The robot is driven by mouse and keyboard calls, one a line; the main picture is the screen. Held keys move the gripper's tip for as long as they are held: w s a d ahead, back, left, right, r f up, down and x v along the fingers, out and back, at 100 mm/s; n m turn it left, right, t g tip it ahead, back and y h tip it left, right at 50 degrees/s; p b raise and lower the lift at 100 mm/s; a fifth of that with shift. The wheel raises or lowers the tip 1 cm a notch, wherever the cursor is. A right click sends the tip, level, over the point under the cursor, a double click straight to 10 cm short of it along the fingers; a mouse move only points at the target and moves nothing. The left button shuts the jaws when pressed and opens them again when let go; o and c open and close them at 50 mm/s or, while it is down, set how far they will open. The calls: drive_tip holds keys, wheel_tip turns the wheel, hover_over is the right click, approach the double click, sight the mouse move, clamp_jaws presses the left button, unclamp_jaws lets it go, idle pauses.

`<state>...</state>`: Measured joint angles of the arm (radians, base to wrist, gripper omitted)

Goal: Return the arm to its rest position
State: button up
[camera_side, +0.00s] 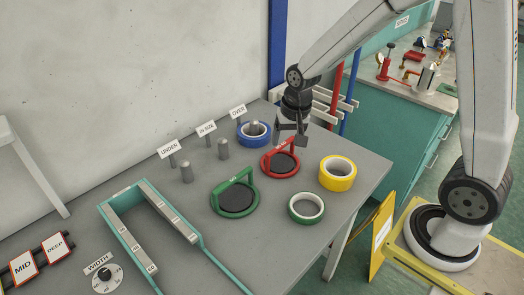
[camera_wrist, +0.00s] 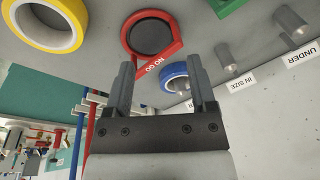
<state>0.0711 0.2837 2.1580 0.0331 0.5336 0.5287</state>
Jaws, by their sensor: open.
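My gripper (camera_side: 290,136) hangs over the back part of the grey table (camera_side: 290,238), above and close to the red ring gauge (camera_side: 280,164) and the blue tape roll (camera_side: 245,137). In the wrist view, my gripper (camera_wrist: 161,80) has its two fingers apart, with nothing held between them. Beyond the fingers are the red NO GO gauge (camera_wrist: 172,50) and part of the blue roll (camera_wrist: 170,78). The blue roll sits around the post by the OVER sign (camera_side: 238,111).
A yellow tape roll (camera_side: 337,183) and a green-edged roll (camera_side: 306,218) lie at the table's right. A green GO gauge (camera_side: 245,205) is mid-table. Bare posts (camera_side: 186,174) stand by the UNDER and IN SIZE signs. A teal-edged channel (camera_side: 110,213) lies left. White racks stand behind.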

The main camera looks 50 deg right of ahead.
drive_tip(key=s+a+n, duration=0.2)
drive_tip(key=s+n, duration=0.5)
drive_tip(key=s, duration=0.3)
drive_tip(key=shift+s+a+f+t, duration=0.25)
drive_tip(key=shift+s+t, duration=0.05)
drive_tip(key=shift+s, duration=0.05)
idle(0.4)
